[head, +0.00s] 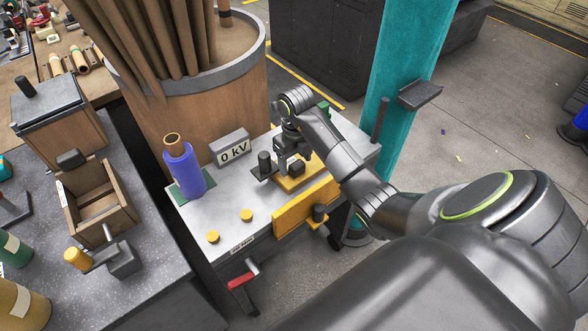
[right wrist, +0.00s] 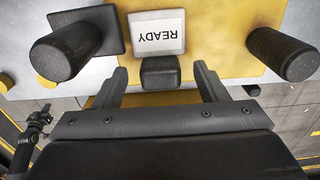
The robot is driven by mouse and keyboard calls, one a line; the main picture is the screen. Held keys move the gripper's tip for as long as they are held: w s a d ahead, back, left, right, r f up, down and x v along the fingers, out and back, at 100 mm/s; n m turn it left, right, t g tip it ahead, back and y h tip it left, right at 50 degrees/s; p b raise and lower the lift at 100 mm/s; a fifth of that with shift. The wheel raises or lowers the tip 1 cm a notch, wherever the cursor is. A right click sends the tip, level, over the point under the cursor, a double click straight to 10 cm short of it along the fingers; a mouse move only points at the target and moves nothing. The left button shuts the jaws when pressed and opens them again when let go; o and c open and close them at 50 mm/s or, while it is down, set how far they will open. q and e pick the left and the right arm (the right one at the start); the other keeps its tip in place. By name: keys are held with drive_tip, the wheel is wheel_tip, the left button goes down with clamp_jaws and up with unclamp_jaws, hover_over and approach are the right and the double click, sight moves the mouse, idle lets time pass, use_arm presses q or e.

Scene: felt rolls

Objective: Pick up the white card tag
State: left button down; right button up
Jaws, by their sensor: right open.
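In the right wrist view a white card tag (right wrist: 157,32) printed READY, upside down in the picture, sits in a pale frame on a yellow plate (right wrist: 215,50). A small dark block (right wrist: 160,72) stands at the card's near edge. My right gripper (right wrist: 160,68) is open, with one finger on each side of the dark block; the card lies just beyond the fingertips. Whether a finger touches the block I cannot tell. In the head view my right gripper (head: 291,163) is over the yellow plate (head: 300,182), and I cannot make out the card there. My left gripper is not in view.
Dark round knobs flank the card: left (right wrist: 65,50) and right (right wrist: 283,54). On the grey bench top stand a 0 kV display (head: 231,148), a blue roll (head: 183,168) and two yellow buttons (head: 246,215). A teal post (head: 400,75) rises behind the bench at right.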

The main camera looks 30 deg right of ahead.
drive_tip(key=shift+f, duration=0.9)
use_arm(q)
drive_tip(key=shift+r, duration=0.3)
use_arm(e)
drive_tip(key=c, duration=1)
drive_tip(key=shift+r, duration=0.1)
